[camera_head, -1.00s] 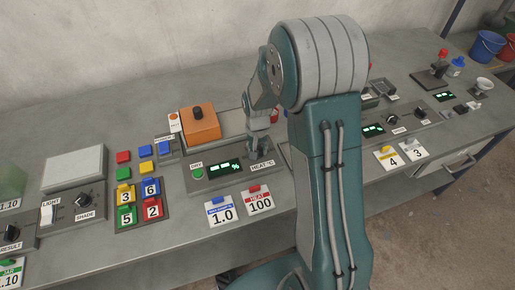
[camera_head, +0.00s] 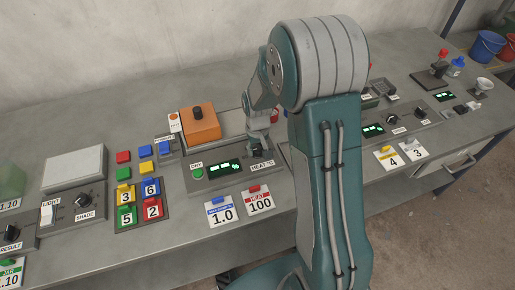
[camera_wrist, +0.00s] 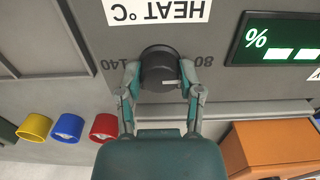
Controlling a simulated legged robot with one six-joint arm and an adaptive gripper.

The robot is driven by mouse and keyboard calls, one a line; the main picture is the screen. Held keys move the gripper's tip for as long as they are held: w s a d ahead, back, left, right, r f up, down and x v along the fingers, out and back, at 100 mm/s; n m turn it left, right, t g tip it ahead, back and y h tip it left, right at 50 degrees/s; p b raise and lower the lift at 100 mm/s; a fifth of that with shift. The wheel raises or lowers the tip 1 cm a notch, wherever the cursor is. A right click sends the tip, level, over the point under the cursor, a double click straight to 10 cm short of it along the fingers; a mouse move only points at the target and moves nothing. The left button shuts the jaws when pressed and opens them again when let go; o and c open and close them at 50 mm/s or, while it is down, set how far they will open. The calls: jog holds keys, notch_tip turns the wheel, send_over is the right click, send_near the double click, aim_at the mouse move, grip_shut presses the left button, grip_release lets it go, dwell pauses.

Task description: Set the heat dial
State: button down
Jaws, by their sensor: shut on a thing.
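The heat dial (camera_wrist: 159,68) is a round dark knob on a grey panel in the wrist view, under an upside-down HEAT °C label (camera_wrist: 156,10). The marks 80 and 140 show on either side of it. My gripper (camera_wrist: 161,84) has its two fingers around the dial, one on each side, shut on it. A short light line shows on the knob, toward the 80 side. In the head view my gripper (camera_head: 259,145) reaches down at the panel above the HEAT °C label (camera_head: 262,166); the dial is hidden there. A white card (camera_head: 259,200) reads HEAT 100.
A green display (camera_head: 225,166) and a green DRY button (camera_head: 198,173) sit left of the gripper. An orange box (camera_head: 200,125) stands behind them. Red, blue and yellow cups (camera_wrist: 68,127) show at lower left in the wrist view.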

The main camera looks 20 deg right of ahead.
aim_at(257, 148)
jog(key=shift+c, duration=1.3)
grip_release()
jog(key=shift+w, duration=0.1)
notch_tip(257, 148, up, 12)
jog(key=shift+a, duration=0.1)
jog(key=s+a+r+t, duration=0.1)
jog(key=s+r+t, duration=0.1)
jog(key=s+r, duration=0.4)
jog(key=s+a+r+t, duration=0.1)
jog(key=s+r+t, duration=0.2)
jog(key=s+r, duration=0.4)
jog(key=s, duration=0.8)
jog(key=shift+s+a+r+t, duration=0.2)
jog(key=shift+s+a+t, duration=0.1)
jog(key=shift+a, duration=0.1)
